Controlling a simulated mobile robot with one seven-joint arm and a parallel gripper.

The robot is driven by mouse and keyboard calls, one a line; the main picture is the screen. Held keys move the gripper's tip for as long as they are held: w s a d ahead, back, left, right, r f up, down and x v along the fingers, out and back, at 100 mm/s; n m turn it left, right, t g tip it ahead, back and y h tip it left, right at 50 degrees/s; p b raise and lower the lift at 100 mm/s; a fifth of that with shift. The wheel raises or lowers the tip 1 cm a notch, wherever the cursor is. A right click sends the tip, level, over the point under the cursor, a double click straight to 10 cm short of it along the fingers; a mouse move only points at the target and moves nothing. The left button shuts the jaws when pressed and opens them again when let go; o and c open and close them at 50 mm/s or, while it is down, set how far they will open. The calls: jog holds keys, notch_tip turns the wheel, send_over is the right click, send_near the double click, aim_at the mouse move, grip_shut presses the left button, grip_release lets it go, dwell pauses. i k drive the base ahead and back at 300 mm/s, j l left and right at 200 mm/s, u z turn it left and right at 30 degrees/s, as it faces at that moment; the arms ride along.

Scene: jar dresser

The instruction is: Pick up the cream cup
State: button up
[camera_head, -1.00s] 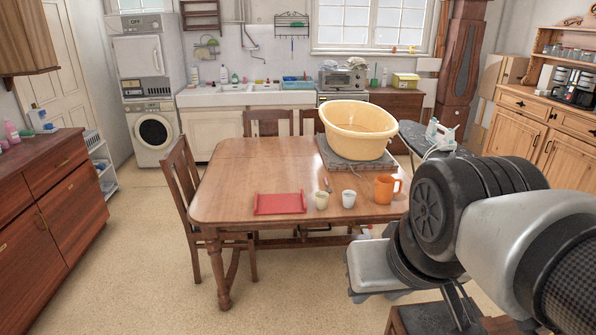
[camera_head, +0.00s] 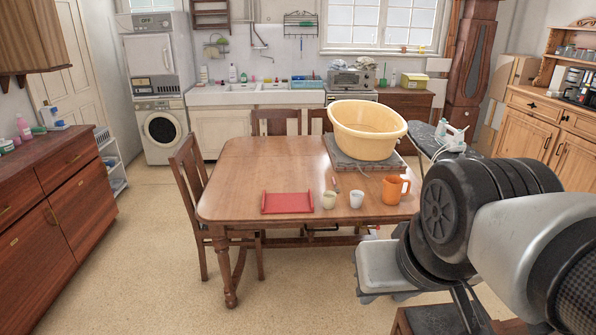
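The small cream cup (camera_head: 329,199) stands upright near the front edge of the wooden table (camera_head: 240,180). A similar whiter cup (camera_head: 357,199) stands just to its right, with a small gap. An orange mug (camera_head: 396,189) with a handle is further right. My arm fills the lower right of the view, in front of the table's right corner and well apart from the cream cup. My gripper's fingers cannot be made out.
A red tray (camera_head: 287,203) lies left of the cream cup. A large yellow basin (camera_head: 366,130) sits on a grey board (camera_head: 345,161) behind the cups. Chairs stand around the table, one at its left side (camera_head: 188,175). Open floor (camera_head: 150,270) lies at the front left.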

aim_at(329, 196)
jog(key=i+j, duration=0.15)
jog(key=i, duration=0.35)
jog(key=i+j+z, duration=0.1)
jog(key=i, duration=0.45)
jog(key=i+j, duration=0.2)
jog(key=i, duration=0.3)
jog(key=i+j+z, duration=0.1)
jog(key=i, duration=0.45)
jog(key=i+j+z, duration=0.1)
jog(key=z, duration=1.3)
